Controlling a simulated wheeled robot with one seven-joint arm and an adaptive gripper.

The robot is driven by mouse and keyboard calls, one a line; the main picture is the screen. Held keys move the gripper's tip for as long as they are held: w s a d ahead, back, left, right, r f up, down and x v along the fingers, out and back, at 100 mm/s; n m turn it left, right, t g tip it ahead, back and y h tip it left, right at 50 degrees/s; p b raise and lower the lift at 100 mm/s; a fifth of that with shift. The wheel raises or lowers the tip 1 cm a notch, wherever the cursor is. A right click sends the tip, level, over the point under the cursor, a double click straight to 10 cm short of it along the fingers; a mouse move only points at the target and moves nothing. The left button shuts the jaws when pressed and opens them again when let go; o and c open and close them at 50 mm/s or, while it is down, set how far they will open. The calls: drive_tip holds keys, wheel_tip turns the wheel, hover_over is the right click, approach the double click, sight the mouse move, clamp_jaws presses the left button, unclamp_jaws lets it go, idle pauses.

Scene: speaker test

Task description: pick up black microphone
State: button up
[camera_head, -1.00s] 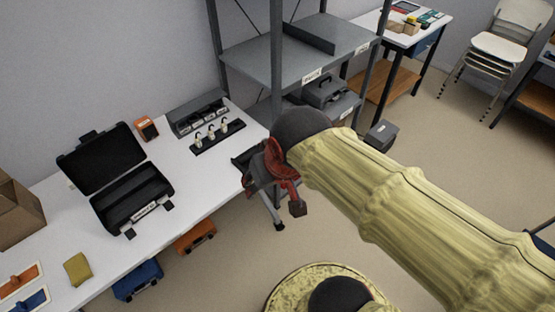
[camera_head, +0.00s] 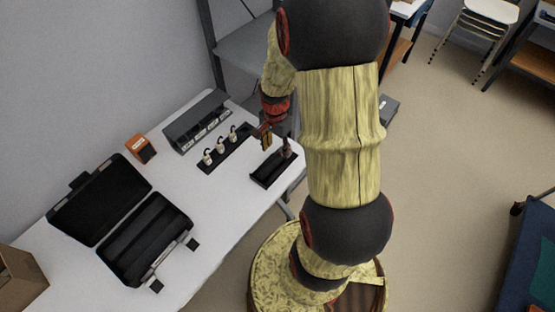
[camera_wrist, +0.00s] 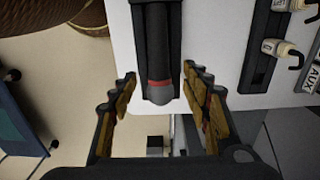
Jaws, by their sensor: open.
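The black microphone (camera_wrist: 158,55) lies in a dark cradle (camera_wrist: 137,25) on the white table, in the wrist view. Its grey head and a red ring below it point towards my gripper (camera_wrist: 160,76). My gripper is open, with one finger on each side of the microphone's head in the picture and nothing held. I cannot tell how far the fingers are above it. In the head view, my gripper (camera_head: 267,140) hangs near the black cradle (camera_head: 265,178) at the table's right end, and the microphone is small and hard to make out there.
A rack with several white plugs (camera_head: 220,148) stands left of the cradle. Behind it is a grey unit (camera_head: 197,120), with an orange box (camera_head: 140,148) to its left. An open black case (camera_head: 145,240) takes up the table's front left. A grey shelf (camera_head: 245,50) stands behind.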

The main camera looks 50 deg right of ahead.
sight(277, 158)
wheel_tip(277, 158, down, 6)
drive_tip(key=b, duration=0.3)
drive_tip(key=shift+d+f, duration=0.15)
drive_tip(key=shift+f, duration=0.05)
drive_tip(key=shift+r, duration=0.1)
drive_tip(key=shift+c, duration=1)
clamp_jaws()
